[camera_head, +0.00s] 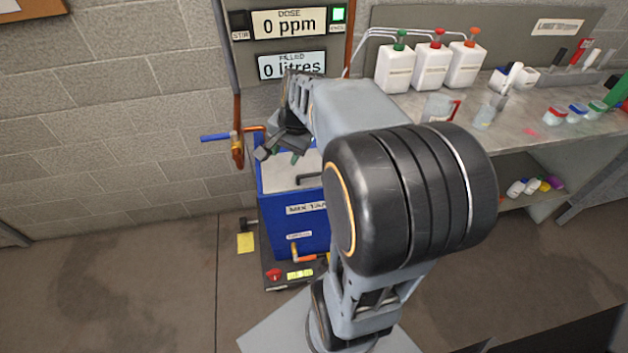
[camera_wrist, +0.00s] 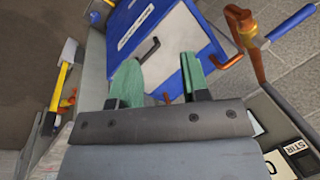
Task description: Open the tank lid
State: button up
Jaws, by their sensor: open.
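A dark bent handle (camera_head: 307,179) stands on the lid. In the wrist view, the lid (camera_wrist: 180,40) and its handle (camera_wrist: 150,50) lie beyond my fingertips, and the blue side (camera_wrist: 135,28) carries a white label. My gripper (camera_head: 281,150) is above the tank, its green-padded fingers apart and empty. It also shows in the wrist view (camera_wrist: 160,80), apart from the handle. My arm hides the tank's right part in the head view.
A copper pipe with a blue-handled valve (camera_head: 215,138) is close left of my gripper. The display panel (camera_head: 290,45) is on the wall behind. A bench (camera_head: 540,135) with several bottles stands at right. Floor at left (camera_head: 110,290) is clear.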

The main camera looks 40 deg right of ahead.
aim_at(312, 175)
jog(key=w+d+f+m+t+y+b, duration=0.1)
jog(key=w+d+f+m+b, duration=0.15)
jog(key=d+f+m, duration=0.45)
jog(key=w+d+f+m+y+b, duration=0.1)
jog(key=d+f+m+b, duration=0.25)
jog(key=d, duration=0.65)
jog(key=shift+m, duration=0.35)
jog(key=b+x, duration=0.1)
jog(key=x, duration=1.1)
jog(key=shift+w+f, duration=0.1)
jog(key=shift+w+a+f, duration=0.1)
jog(key=shift+w+f, duration=0.1)
jog(key=shift+f, duration=0.3)
grip_shut()
